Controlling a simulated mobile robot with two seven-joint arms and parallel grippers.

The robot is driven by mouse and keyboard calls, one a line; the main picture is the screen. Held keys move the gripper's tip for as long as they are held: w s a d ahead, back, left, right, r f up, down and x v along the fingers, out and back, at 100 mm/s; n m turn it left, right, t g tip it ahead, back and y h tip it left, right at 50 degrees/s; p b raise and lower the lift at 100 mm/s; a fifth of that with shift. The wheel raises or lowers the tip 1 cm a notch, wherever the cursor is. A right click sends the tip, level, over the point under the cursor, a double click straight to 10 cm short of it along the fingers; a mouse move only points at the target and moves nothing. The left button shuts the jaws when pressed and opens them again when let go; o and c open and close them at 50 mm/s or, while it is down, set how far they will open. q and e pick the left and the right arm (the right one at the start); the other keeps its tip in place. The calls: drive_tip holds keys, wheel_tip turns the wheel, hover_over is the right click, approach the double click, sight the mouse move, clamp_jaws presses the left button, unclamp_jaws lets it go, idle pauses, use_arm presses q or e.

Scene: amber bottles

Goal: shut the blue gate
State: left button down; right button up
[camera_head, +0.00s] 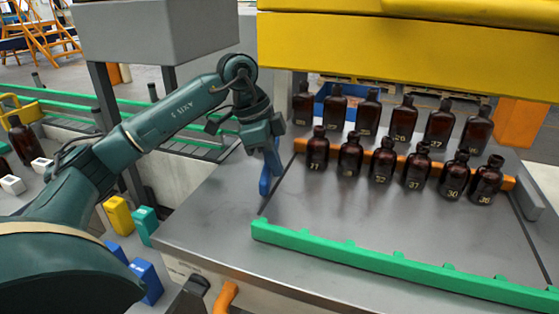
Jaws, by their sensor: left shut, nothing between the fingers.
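My left gripper (268,150) reaches in over the left part of the grey metal table, pointing down, shut and empty. A narrow blue upright piece (265,181) shows right at its fingertips, by the dark slot on the table's left side. It is the only blue part there that could be the gate. I cannot tell whether the gripper touches it, or whether the gate is open or shut, as the hand hides its upper part. My right gripper is not in view.
Two rows of amber bottles (382,160) stand on the table, the front row along an orange bar (508,183). A green toothed rail (370,259) runs along the front. A yellow beam (410,55) hangs above the back. The table between rail and bottles is clear.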

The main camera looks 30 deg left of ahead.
use_arm(q)
drive_tip(key=shift+s+a+r+m+g+p, duration=0.2)
drive_tip(key=shift+s+a+m+g+p, duration=0.2)
drive_tip(key=shift+m+p, duration=0.5)
drive_tip(key=shift+s+a+f, duration=0.1)
drive_tip(key=shift+a+f, duration=0.1)
drive_tip(key=shift+a, duration=0.1)
